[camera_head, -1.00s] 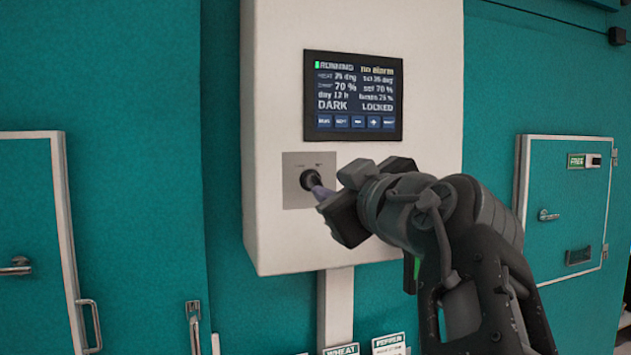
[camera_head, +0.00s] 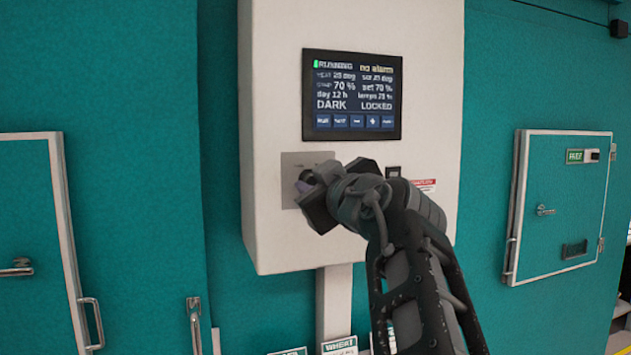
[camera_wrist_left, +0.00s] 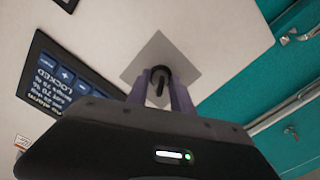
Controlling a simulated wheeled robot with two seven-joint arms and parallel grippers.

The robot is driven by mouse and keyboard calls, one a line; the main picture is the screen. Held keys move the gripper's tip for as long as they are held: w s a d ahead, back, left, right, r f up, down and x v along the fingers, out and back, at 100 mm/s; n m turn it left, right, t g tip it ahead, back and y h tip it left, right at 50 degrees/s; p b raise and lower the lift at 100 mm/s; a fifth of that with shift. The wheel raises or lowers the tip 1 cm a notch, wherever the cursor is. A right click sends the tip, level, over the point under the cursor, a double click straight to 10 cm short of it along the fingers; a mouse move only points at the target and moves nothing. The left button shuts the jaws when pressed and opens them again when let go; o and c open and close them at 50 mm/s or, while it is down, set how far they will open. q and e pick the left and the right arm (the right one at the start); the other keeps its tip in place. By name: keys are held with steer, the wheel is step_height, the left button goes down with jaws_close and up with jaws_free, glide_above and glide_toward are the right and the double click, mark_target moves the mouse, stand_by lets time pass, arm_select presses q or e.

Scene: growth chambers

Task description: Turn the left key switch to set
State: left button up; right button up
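The key switch (camera_wrist_left: 161,77) is a round black switch with a key on a square grey plate (camera_wrist_left: 180,50), low on the white control box. In the head view my left gripper (camera_head: 306,186) covers most of the switch, and the grey plate (camera_head: 292,161) shows around it. In the left wrist view the two purple-grey fingers of my left gripper (camera_wrist_left: 160,88) stand apart, one on each side of the key, with a gap between them. I cannot tell whether they touch it. My right gripper is not in view.
The screen (camera_head: 352,95) above the switch reads RUNNING, no alarm, DARK and LOCKED. The white box (camera_head: 275,240) stands out from the teal wall. A small dark fitting (camera_head: 393,172) sits right of my gripper. Chamber doors stand left (camera_head: 25,220) and right (camera_head: 562,205).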

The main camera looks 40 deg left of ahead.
arm_select(q)
jaws_close()
steer(key=shift+m, duration=0.4)
steer(key=m+b, duration=0.1)
steer(key=m, duration=0.1)
steer(key=shift+m, duration=0.3)
steer(key=m, duration=0.4)
steer(key=shift+b, duration=0.4)
steer(key=m, duration=0.4)
steer(key=shift+r+m, duration=0.1)
steer(key=shift+m, duration=0.2)
steer(key=shift+d, duration=0.1)
steer(key=shift+o, duration=0.2)
jaws_free()
